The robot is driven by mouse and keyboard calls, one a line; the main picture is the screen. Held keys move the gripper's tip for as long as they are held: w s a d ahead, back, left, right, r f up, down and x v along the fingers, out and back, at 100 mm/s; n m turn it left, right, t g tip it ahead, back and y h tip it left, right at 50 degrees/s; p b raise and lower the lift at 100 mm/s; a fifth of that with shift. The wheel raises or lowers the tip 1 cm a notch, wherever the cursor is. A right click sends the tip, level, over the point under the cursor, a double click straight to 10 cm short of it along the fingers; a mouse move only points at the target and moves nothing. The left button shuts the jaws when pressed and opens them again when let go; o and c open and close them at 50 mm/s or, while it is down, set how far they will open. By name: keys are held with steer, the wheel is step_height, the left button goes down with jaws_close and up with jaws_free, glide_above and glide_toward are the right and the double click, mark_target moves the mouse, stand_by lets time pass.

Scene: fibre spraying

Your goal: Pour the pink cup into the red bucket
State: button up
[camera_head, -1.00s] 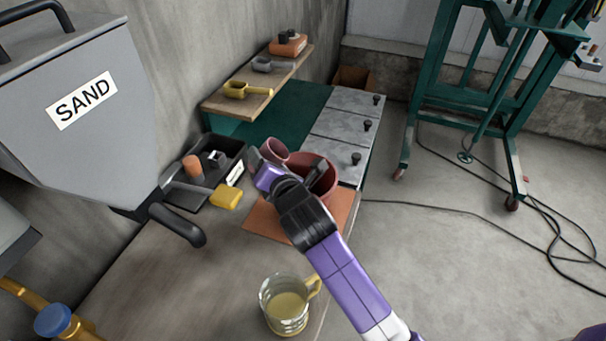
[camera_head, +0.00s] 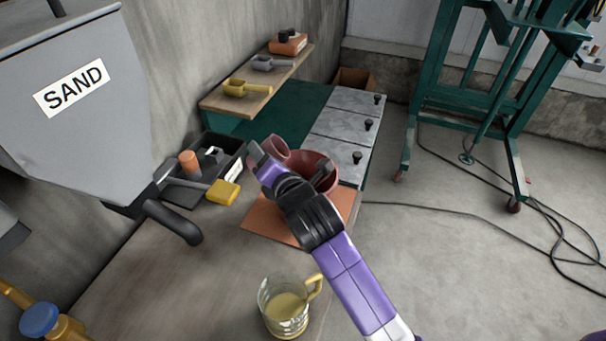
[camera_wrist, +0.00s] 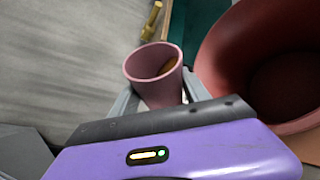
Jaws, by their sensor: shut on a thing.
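The pink cup (camera_wrist: 155,78) is held between the fingers of my gripper (camera_wrist: 160,103), which is shut on it. In the wrist view its mouth faces up toward the camera, and some brownish content shows inside. In the head view the cup (camera_head: 275,148) is at the upper left of the red bucket (camera_head: 318,162), beside its rim. The bucket stands on an orange-brown mat (camera_head: 268,224) and is partly hidden by my arm. In the wrist view the bucket (camera_wrist: 290,75) is to the right of the cup, and its inside looks dark.
A glass jug (camera_head: 284,305) of yellowish liquid stands at the table's front. A grey SAND hopper (camera_head: 75,110) overhangs the left. A shelf (camera_head: 225,103) holds scoops.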

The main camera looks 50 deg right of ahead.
steer(key=shift+f+m+b, duration=0.2)
steer(key=shift+m+b, duration=0.1)
steer(key=shift+b, duration=0.65)
steer(key=shift+r+m+t+b, duration=0.4)
steer(key=shift+m+t+b, duration=0.25)
steer(key=shift+b, duration=0.35)
steer(key=shift+s+f+m+t+y+b, duration=0.1)
steer(key=shift+f+m+t+y+b, duration=0.2)
steer(key=shift+m+b, duration=0.9)
steer(key=shift+s+d+r+m+t+b, duration=0.3)
steer(key=shift+s+d+b, duration=0.25)
steer(key=shift+d+b, duration=0.25)
stand_by(0.6)
steer(key=shift+s+r+m, duration=0.1)
steer(key=shift+r+m, duration=0.15)
steer(key=shift+m, duration=0.1)
stand_by(0.4)
